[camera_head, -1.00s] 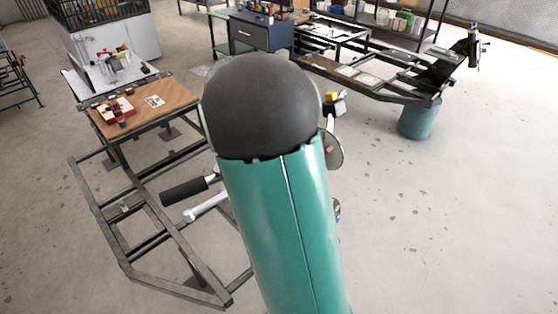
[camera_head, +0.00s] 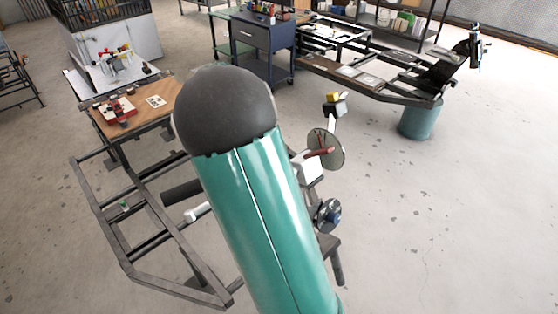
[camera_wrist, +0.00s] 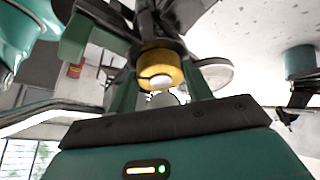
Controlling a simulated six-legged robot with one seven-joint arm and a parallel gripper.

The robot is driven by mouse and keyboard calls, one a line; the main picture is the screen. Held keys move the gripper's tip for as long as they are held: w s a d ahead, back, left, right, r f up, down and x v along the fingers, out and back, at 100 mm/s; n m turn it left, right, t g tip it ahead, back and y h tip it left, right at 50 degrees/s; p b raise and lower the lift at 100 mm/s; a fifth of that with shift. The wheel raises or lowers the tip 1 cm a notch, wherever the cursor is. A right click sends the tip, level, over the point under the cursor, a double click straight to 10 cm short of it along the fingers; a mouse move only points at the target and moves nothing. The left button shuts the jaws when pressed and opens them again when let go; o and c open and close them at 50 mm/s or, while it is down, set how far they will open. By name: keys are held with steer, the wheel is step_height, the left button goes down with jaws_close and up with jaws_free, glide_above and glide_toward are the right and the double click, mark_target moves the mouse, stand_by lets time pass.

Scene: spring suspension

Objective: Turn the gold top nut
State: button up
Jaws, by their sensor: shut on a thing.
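The gold top nut (camera_wrist: 161,66) is in the upper middle of the wrist view, a short gold cylinder with a pale rounded end piece at its centre. Dark metal parts join it above. My gripper (camera_wrist: 160,78) has one green finger on each side of the nut and is shut on it. The exact contact faces are partly hidden by the fingers and the dark parts. In the head view my teal arm hides the gripper and the nut.
A grey disc (camera_head: 326,149) and a dark wheel with a blue centre (camera_head: 329,215) stand just right of my arm. A small yellow-and-black block (camera_head: 335,104) is above them. A metal frame (camera_head: 150,262) lies at left, by a brown-topped bench (camera_head: 150,124). Floor at right is clear.

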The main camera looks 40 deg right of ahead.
steer(key=shift+f, duration=0.1)
steer(key=o, duration=1)
steer(key=v, duration=1.4)
steer(key=shift+s, duration=0.15)
steer(key=shift+a, duration=0.1)
